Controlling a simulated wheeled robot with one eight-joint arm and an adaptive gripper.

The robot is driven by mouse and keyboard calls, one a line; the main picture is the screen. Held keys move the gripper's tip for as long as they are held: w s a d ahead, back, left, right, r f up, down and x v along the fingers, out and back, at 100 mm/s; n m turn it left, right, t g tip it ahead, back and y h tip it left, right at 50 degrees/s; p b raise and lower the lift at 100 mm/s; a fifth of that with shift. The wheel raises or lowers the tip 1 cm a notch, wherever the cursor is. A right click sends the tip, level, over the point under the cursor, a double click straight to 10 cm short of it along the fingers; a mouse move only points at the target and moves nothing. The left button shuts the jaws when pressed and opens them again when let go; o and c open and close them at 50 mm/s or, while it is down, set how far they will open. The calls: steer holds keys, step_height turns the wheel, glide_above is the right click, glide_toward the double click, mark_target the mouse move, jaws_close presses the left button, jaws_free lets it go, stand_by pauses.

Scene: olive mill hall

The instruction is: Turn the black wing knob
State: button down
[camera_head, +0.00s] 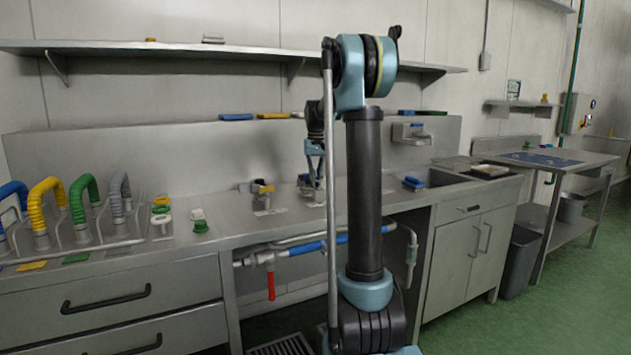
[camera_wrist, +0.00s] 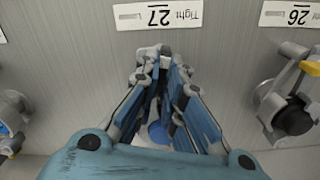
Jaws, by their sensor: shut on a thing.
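My gripper (camera_wrist: 165,72) points down at the steel worktop in the wrist view. Its blue fingers are closed in on a fitting beside the label marked "Tight 27" (camera_wrist: 158,15). The black wing knob is largely hidden between the fingers, so its wings and angle cannot be made out. A blue round part (camera_wrist: 158,132) shows low between the fingers. In the head view my gripper (camera_head: 313,178) is at the counter, left of my upright arm link, and the knob cannot be made out there.
A neighbouring fitting with a dark round end (camera_wrist: 294,117) stands close on the right by label 26 (camera_wrist: 297,14). Another metal fitting (camera_wrist: 12,112) is at the left. Coloured hoses (camera_head: 85,200) stand far left on the counter. A shelf (camera_head: 190,46) runs above.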

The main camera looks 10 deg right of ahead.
steer(key=m, duration=1.1)
steer(key=shift+m, duration=1.8)
steer(key=c, duration=1.7)
jaws_free()
steer(key=shift+w+a+f, duration=0.1)
step_height(320, 180, up, 12)
